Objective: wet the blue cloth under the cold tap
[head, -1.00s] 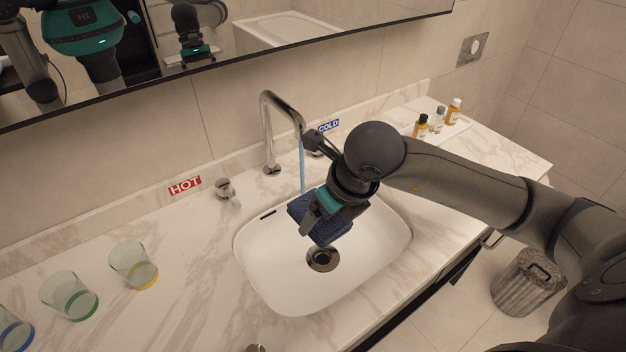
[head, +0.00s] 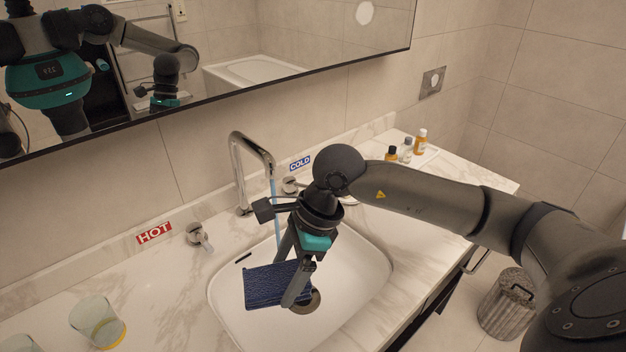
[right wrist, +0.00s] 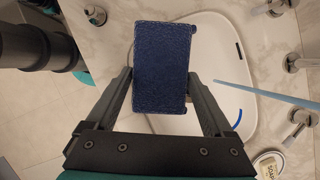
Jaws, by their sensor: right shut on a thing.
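The blue cloth (head: 272,285) is a dark blue folded pad held over the white sink (head: 345,300). My right gripper (head: 291,286) is shut on it; in the right wrist view the cloth (right wrist: 161,62) sits between both fingers. A thin blue water stream (head: 276,205) falls from the spout of the chrome faucet (head: 240,170). In the right wrist view the stream (right wrist: 262,94) passes beside the cloth, apart from it. The cold tap (head: 290,185) is below the blue COLD label (head: 299,163), partly behind my arm. My left gripper is not in view.
The hot tap (head: 197,236) stands by the red HOT label (head: 154,233). Glass tumblers (head: 97,322) stand at the lower left. Small bottles (head: 407,150) sit on a tray at the back right. A bin (head: 507,303) is on the floor. The mirror (head: 250,60) hangs above.

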